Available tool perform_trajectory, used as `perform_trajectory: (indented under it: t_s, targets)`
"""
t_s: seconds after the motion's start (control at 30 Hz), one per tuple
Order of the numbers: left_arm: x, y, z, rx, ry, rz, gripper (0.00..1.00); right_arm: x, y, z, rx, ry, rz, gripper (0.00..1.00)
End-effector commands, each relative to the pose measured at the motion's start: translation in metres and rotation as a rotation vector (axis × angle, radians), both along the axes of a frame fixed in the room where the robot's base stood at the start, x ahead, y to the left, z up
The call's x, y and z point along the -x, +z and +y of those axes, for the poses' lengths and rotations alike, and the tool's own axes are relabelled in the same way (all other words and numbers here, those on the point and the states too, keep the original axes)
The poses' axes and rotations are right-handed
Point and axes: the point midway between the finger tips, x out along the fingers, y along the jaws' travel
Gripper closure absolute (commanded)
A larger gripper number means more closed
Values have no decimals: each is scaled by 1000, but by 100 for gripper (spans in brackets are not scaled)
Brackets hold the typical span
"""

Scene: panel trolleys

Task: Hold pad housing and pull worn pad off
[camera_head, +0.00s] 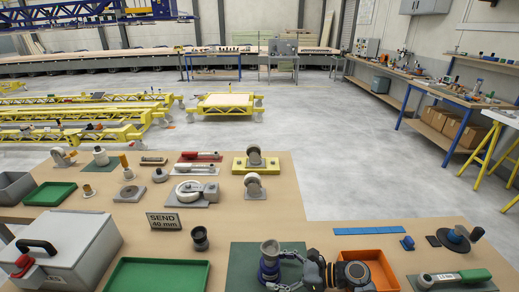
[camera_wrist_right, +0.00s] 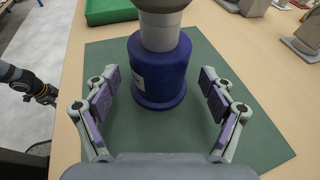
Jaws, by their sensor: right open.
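The pad housing (camera_head: 268,268) is a dark blue upright cylinder on a dark green mat (camera_head: 243,262) at the front of the bench. A paler grey-brown round part (camera_head: 270,248) sits on its top; I cannot tell if this is the worn pad. My right gripper (camera_head: 290,270) comes in from the right at the housing. In the right wrist view the housing (camera_wrist_right: 160,82) stands ahead, between the lines of the two open fingers (camera_wrist_right: 160,90). Gaps show on both sides, and the fingers do not touch it. My left gripper is not in view.
A green tray (camera_head: 157,276) and a grey lidded box (camera_head: 65,240) are to the left. An orange bin (camera_head: 372,241) and a blue strip (camera_head: 366,229) lie to the right. Wheels and tools fill the back of the bench.

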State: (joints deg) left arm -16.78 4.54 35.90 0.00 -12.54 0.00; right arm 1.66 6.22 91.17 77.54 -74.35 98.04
Motion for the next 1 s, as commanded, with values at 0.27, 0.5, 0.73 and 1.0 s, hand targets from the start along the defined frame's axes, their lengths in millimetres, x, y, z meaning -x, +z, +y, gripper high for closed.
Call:
perform_trajectory:
  t_s: [0.27,0.5,0.73,1.0]
  targets:
    - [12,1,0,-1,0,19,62,-4,-4,13,1,0,0,17]
    - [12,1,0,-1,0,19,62,-4,-4,13,1,0,0,22]
    - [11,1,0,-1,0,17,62,-4,-4,12,1,0,0,54]
    - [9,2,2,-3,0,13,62,-4,-4,12,1,0,0,27]
